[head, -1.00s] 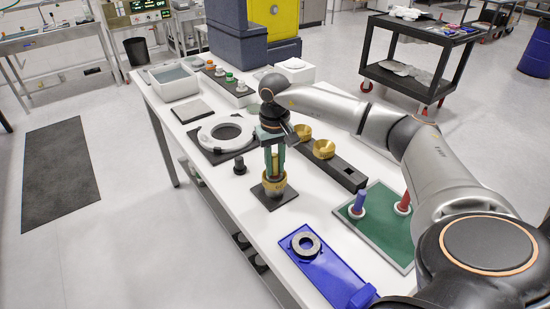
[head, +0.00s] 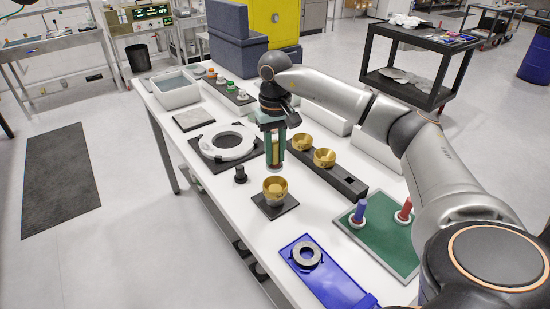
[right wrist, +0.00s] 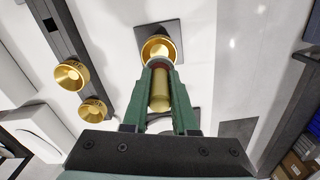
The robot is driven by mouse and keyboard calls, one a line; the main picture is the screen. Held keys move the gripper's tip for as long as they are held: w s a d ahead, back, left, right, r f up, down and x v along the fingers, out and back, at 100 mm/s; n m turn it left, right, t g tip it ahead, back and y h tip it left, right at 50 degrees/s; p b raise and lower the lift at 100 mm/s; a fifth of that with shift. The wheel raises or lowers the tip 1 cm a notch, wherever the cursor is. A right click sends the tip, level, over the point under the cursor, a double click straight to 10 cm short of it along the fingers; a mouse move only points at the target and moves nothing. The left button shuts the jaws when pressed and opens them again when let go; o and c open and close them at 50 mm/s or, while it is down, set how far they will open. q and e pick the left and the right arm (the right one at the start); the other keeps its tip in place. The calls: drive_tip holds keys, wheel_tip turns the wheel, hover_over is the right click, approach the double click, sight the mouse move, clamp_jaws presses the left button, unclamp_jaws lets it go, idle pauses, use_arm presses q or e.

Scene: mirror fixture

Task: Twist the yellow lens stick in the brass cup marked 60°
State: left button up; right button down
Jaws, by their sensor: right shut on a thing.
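My right gripper (head: 275,158) is shut on the yellow lens stick (head: 276,152), which hangs upright between its green fingers. The stick also shows in the right wrist view (right wrist: 160,92), with a grey end pointing toward a brass cup. That brass cup (head: 275,188) stands on a dark square plate (head: 288,205), and it also shows in the right wrist view (right wrist: 158,46). In the head view the stick's lower end is above the cup's rim and clear of it. Two more brass cups (head: 302,142) (head: 324,158) sit on a black rail.
A white ring (head: 226,141) on a dark plate and a small black knob (head: 241,174) are to the left. A blue tray (head: 325,275) with a dark ring and a green mat (head: 375,240) with blue and red pegs are nearer.

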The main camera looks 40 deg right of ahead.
sight(276, 166)
idle(0.7)
drive_tip(key=shift+s+f+b, duration=0.15)
drive_tip(key=shift+f+b, duration=1.45)
drive_tip(key=shift+f, duration=0.95)
drive_tip(key=shift+f+b, duration=0.45)
drive_tip(key=shift+f, duration=0.45)
drive_tip(key=shift+n, duration=1.1)
drive_tip(key=shift+n+p, duration=0.3)
drive_tip(key=shift+n, duration=0.9)
drive_tip(key=m+p, duration=0.1)
drive_tip(key=m, duration=0.3)
drive_tip(key=shift+m, duration=0.3)
drive_tip(key=m+p, duration=0.1)
drive_tip(key=m, duration=0.3)
drive_tip(key=shift+m, duration=0.4)
